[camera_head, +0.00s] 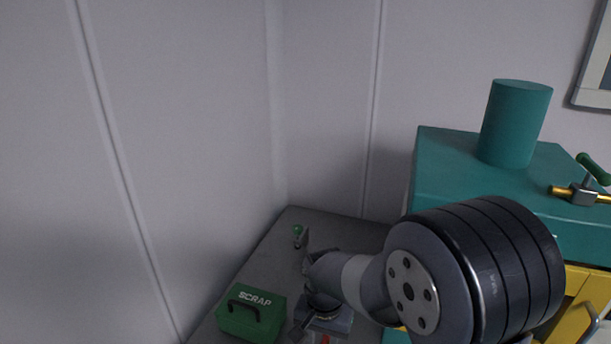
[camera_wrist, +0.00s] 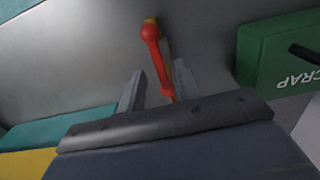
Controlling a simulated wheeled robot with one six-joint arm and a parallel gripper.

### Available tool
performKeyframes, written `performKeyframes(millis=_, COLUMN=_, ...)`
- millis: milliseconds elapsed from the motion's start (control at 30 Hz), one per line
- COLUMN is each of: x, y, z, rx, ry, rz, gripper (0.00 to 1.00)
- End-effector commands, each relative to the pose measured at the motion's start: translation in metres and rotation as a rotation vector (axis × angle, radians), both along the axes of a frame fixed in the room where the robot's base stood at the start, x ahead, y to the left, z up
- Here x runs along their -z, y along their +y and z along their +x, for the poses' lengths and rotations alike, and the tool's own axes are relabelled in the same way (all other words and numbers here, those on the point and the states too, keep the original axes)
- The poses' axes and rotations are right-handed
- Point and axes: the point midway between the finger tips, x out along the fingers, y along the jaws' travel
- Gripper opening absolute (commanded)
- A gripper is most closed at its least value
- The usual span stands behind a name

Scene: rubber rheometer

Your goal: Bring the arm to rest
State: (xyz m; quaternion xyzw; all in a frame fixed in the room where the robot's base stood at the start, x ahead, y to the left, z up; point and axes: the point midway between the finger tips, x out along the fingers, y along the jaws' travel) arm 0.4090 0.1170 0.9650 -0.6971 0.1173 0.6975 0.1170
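My gripper (camera_head: 302,285) is over the dark bench at the left of the teal machine, at the end of my arm. In the wrist view its two fingers (camera_wrist: 160,86) stand apart, so it is open. A red lever with a ball end (camera_wrist: 153,45) shows between and beyond the fingers, with something yellow behind it. I cannot tell whether a finger touches the lever. In the head view a bit of red shows on a grey block (camera_head: 338,325) below my gripper. My wrist hides part of the machine and bench.
A green box marked SCRAP (camera_head: 252,314) stands on the bench (camera_head: 270,262) close left of my gripper. A small green-topped item (camera_head: 297,231) stands farther back. The teal machine (camera_head: 450,165), with a cylinder (camera_head: 515,122) on top, stands at the right. Walls close off the left and back.

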Motion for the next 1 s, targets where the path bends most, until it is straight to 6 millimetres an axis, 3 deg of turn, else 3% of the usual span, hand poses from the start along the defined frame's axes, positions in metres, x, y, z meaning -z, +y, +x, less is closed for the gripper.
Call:
performKeyframes(millis=200, x=0.038, y=0.0, z=-0.001, rx=0.0, ry=0.005, rz=-0.002, gripper=0.33)
performKeyframes(millis=533, x=0.036, y=0.0, z=0.0, rx=0.126, ry=0.0, rz=0.0, gripper=0.33)
performKeyframes(millis=1000, x=0.037, y=0.0, z=0.0, rx=0.11, ry=-0.001, rz=0.001, gripper=0.33)
